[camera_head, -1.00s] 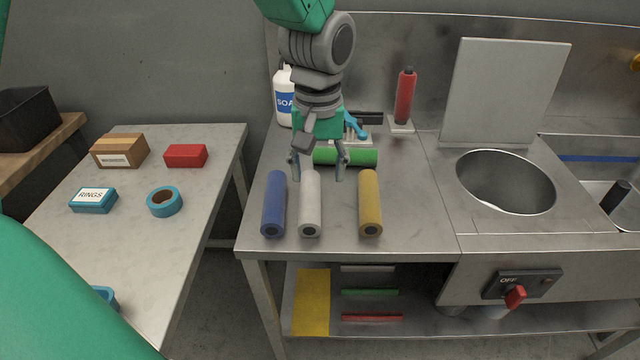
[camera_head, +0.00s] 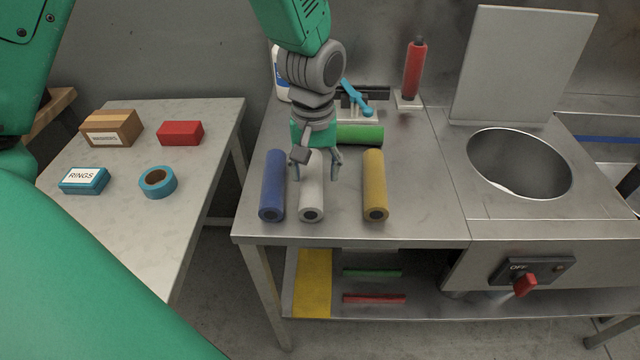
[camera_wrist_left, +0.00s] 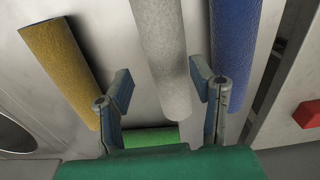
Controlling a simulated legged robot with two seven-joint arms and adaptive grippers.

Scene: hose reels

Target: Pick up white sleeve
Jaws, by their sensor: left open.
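The white sleeve (camera_head: 312,203) lies on the steel counter between the blue sleeve (camera_head: 272,187) and the yellow sleeve (camera_head: 374,187). A green sleeve (camera_head: 359,135) lies crosswise behind them. My left gripper (camera_head: 314,177) is open and points down over the far part of the white sleeve, with one finger to each side of it. In the left wrist view, the white sleeve (camera_wrist_left: 166,55) shows between the open fingers of my left gripper (camera_wrist_left: 161,85), closer to the blue-side finger. I cannot tell whether the fingers touch it. My right gripper is out of view.
A red bottle (camera_head: 414,70) and a white soap container (camera_head: 281,75) stand at the back. A blue-handled tool (camera_head: 356,98) lies behind the green sleeve. A round basin (camera_head: 518,163) is at right. The counter between the white and yellow sleeves is clear.

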